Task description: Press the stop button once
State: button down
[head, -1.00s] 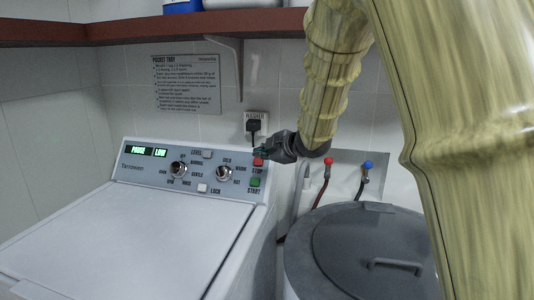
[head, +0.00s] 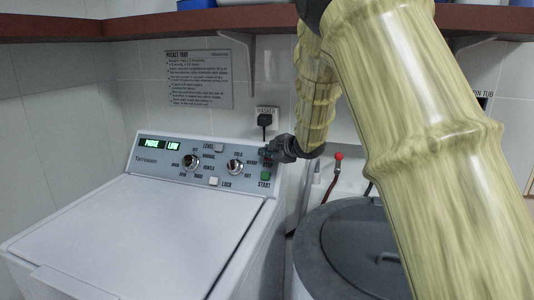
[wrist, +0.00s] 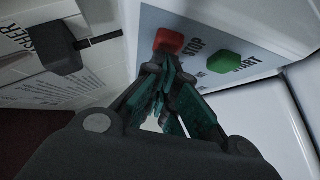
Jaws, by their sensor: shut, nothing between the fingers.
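The washer's control panel (head: 148,157) carries the red stop button (wrist: 169,40), which shows large in the wrist view with the STOP label beside it. In the head view the stop button is mostly hidden by my gripper (head: 267,153). The green start button (head: 265,176) sits just below; it also shows in the wrist view (wrist: 224,63). My gripper is shut and empty, its fingertips (wrist: 160,66) right at the near edge of the red button. I cannot tell whether they touch it. The panel display (head: 160,144) reads PAUSE and LOW.
A black plug (head: 264,120) sits in the wall socket above the panel. A dark lidded tub (head: 345,240) stands right of the washer, with a red-handled tap (head: 338,157) behind it. A brown shelf (head: 180,27) runs overhead. The washer lid (head: 130,225) is clear.

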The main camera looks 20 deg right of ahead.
jog(key=shift+w+d+f, duration=0.1)
jog(key=shift+w, duration=0.05)
jog(key=shift+w+d+f+p, duration=0.35)
jog(key=shift+w+f+p, duration=0.05)
jog(key=shift+w+f, duration=0.05)
dwell(0.3)
jog(key=shift+s+a+r+p, duration=0.3)
jog(key=shift+r, duration=0.1)
jog(key=a+v, duration=0.1)
jog(key=v, duration=1.1)
jog(key=shift+s+a+r, duration=0.2)
jog(key=shift+a+r, duration=0.2)
